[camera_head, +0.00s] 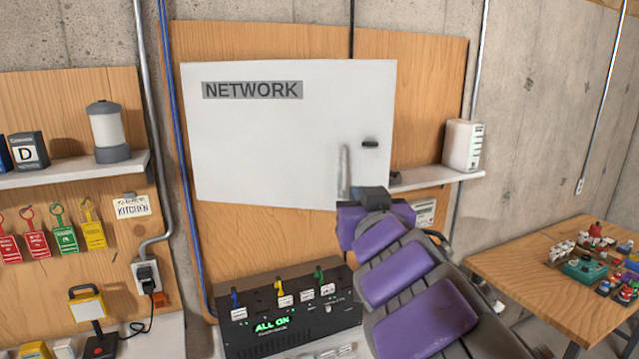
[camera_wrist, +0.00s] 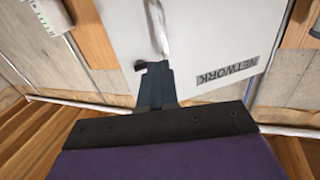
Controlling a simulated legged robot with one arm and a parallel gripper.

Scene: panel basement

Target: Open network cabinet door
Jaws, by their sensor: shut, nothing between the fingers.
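The network cabinet (camera_head: 270,140) is a white box with a grey NETWORK label, mounted on a wooden panel. Its door looks closed. A vertical metal handle (camera_head: 344,170) is on the right part of the door, with a small dark latch (camera_head: 370,143) to its right. In the wrist view the door (camera_wrist: 205,40) appears turned over, with the handle (camera_wrist: 157,28) just beyond the fingertips. My gripper (camera_wrist: 156,72) is shut and empty, close to the handle's lower end; I cannot tell whether it touches. In the head view my purple arm hides most of the gripper (camera_head: 372,194).
A black box (camera_head: 290,318) reading ALL ON stands below the cabinet. A shelf with a white device (camera_head: 463,146) is at the right. A wooden table (camera_head: 540,290) with small parts is at lower right. Tags and a shelf with a lantern (camera_head: 108,130) are at left.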

